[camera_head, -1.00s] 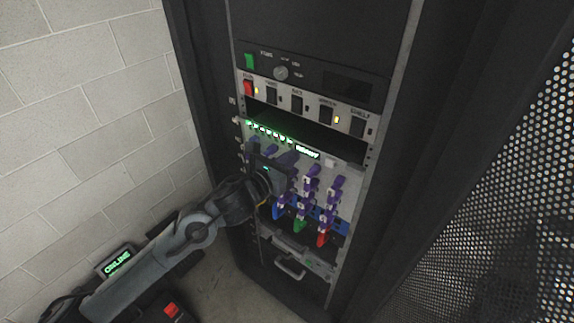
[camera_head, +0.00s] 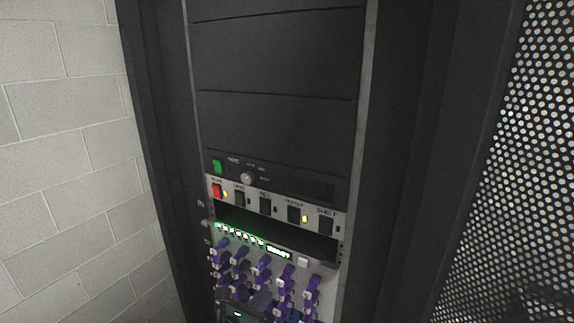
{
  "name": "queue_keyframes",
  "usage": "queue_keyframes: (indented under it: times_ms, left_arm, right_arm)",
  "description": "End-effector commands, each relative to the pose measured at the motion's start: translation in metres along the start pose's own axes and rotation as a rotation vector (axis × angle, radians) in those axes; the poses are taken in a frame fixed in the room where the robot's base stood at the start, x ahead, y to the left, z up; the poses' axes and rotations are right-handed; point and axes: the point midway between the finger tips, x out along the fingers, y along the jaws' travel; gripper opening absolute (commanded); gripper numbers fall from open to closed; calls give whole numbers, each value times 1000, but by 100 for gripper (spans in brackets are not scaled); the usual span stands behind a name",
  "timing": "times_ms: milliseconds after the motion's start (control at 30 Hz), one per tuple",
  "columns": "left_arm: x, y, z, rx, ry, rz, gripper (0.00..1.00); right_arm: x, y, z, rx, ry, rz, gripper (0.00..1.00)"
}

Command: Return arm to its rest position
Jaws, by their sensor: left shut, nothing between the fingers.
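My left gripper (camera_head: 240,306) shows only in part, as a dark hand with a small green light at the bottom edge of the head view. It is in front of the lower part of the drive row (camera_head: 262,267), where several purple handles stand side by side. It is shut with nothing visible in it. The rest of the left arm is below the picture. Whether the hand touches the handles cannot be told. My right gripper is not in view.
The rack holds a control panel with a green switch (camera_head: 217,166), a knob (camera_head: 247,178) and a red switch (camera_head: 217,190). A block wall (camera_head: 60,150) stands left, a perforated door (camera_head: 510,170) right.

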Motion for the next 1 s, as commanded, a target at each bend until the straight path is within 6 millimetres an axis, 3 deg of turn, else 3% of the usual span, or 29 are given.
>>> queue_keyframes:
  times_ms: [33,100,200,367,500,667,800,900,1000]
  left_arm:
    - [-5,-10,-29,-49,45,-10,0]
    - [-15,-27,-63,-121,88,-26,0]
    - [-36,-54,-101,-240,135,-40,0]
    - [-82,-81,-147,-497,218,20,0]
    - [-134,-88,-177,-841,297,165,0]
    - [-212,-79,-204,-1359,348,466,0]
    - [-284,-60,-214,-1842,272,825,0]
    - [-320,-46,-210,-2127,137,1051,0]
    - [-340,-34,-198,-2358,-40,1213,0]
  right_arm:
    - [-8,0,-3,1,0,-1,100]
    - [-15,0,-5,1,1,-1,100]
    - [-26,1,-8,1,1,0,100]
    - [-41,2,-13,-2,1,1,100]
    - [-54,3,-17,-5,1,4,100]
    - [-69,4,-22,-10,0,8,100]
    - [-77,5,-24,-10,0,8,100]
    - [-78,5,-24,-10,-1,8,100]
    - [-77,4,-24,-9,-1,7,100]
